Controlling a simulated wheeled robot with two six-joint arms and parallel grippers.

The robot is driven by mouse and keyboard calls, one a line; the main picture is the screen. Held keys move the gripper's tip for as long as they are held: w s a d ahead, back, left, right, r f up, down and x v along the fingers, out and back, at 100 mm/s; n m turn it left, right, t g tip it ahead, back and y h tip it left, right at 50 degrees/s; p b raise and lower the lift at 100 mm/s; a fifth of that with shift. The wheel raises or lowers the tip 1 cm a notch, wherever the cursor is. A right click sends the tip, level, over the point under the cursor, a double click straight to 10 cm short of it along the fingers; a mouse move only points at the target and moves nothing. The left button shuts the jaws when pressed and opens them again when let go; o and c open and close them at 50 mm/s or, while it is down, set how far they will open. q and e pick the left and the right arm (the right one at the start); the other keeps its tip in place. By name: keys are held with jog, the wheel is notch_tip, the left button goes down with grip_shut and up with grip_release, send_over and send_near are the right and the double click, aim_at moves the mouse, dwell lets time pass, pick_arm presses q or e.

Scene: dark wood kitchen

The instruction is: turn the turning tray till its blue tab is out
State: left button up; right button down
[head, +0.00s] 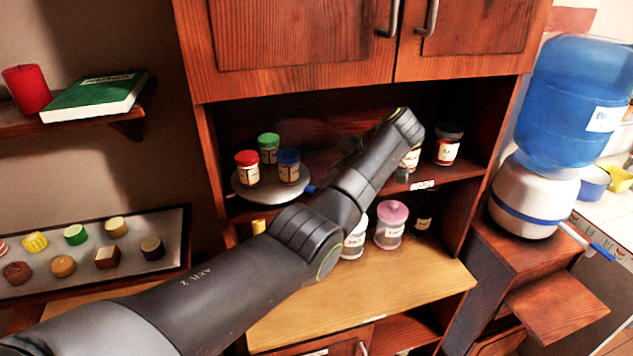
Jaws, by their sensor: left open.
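The turning tray (243,190) is a pale round disc on the middle shelf of the cabinet. It carries three small jars, one with a red lid (247,168), one with a green lid (268,148) and one with a blue lid (288,166). The blue tab (311,189) shows at the tray's right edge, close beside my arm. My left arm crosses the picture from the lower left and bends at the shelf. My right gripper is out of view.
A dark-lidded jar (447,145) stands right on the same shelf; another is partly behind my wrist. A pink-lidded jar (391,224) stands below. Cabinet doors (300,35) hang above. A blue water bottle (575,100) stands at the right.

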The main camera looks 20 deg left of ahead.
aim_at(308, 187)
pick_arm(q)
jog(key=p+x, duration=0.2)
jog(key=x, duration=0.3)
jog(key=shift+s+a+r, duration=0.1)
jog(key=shift+a+r, duration=0.05)
jog(key=shift+a+f, duration=0.2)
jog(key=shift+f, duration=0.15)
jog(key=shift+d, duration=0.15)
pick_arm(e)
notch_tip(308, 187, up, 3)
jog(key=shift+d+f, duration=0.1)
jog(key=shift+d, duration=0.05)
pick_arm(q)
jog(key=shift+c, duration=0.5)
grip_shut()
